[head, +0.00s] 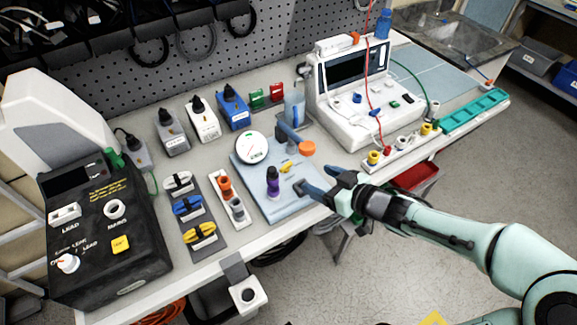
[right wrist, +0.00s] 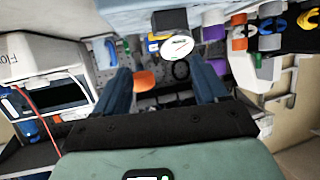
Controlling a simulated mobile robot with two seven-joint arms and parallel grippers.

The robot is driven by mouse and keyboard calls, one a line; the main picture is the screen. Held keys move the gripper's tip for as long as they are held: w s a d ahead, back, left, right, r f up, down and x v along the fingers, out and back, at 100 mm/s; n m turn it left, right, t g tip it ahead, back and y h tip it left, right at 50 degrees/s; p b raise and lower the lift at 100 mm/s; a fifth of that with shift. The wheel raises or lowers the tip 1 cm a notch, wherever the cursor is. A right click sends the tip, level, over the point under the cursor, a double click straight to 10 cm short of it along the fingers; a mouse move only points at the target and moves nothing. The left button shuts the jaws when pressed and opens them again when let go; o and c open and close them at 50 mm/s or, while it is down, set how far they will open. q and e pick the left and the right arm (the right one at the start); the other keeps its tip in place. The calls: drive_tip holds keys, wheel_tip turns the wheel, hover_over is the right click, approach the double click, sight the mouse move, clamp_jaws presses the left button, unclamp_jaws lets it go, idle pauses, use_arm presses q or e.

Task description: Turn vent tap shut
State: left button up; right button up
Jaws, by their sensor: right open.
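A pale blue board (head: 290,208) on the bench carries a round white gauge (head: 252,147), a purple knob (head: 273,181), a small yellow lever (head: 287,167) and an orange knob (head: 307,148). I cannot tell for sure which of these is the vent tap. My right gripper (head: 322,182) is open and empty at the board's right edge, beside the orange knob and apart from it. In the right wrist view the orange knob (right wrist: 144,80) and the gauge (right wrist: 177,46) show between the two dark blue fingers (right wrist: 163,82). My left gripper is out of view.
A white pump unit (head: 352,95) with red and green leads stands behind, right of the board. A strip with coloured knobs (head: 400,150) lies before it. A dark console (head: 105,240) fills the left end. Small holders (head: 190,210) stand left of the board.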

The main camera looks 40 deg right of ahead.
sight(287, 164)
drive_tip(key=b+x, duration=0.3)
drive_tip(key=x, duration=0.7)
drive_tip(key=shift+a+f, duration=0.1)
drive_tip(key=shift+w+f, duration=0.15)
drive_tip(key=shift+w, duration=0.45)
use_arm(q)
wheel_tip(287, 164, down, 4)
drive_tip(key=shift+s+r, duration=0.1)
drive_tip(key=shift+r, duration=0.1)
use_arm(e)
drive_tip(key=c, duration=1.1)
drive_tip(key=shift+o, duration=0.2)
drive_tip(key=m+h+b, duration=0.1)
drive_tip(key=b, duration=0.5)
drive_tip(key=shift+f+h, duration=0.1)
drive_tip(key=shift+h, duration=0.3)
drive_tip(key=m+h+b, duration=0.1)
drive_tip(key=m+b, duration=0.1)
drive_tip(key=b, duration=0.4)
drive_tip(key=shift+h+b, duration=0.3)
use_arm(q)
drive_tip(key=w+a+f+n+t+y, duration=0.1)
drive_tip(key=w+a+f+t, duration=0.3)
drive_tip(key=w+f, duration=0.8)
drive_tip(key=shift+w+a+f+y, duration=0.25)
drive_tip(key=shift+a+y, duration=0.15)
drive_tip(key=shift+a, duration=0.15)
use_arm(e)
drive_tip(key=shift+a+r, duration=0.15)
drive_tip(key=shift+r, duration=0.1)
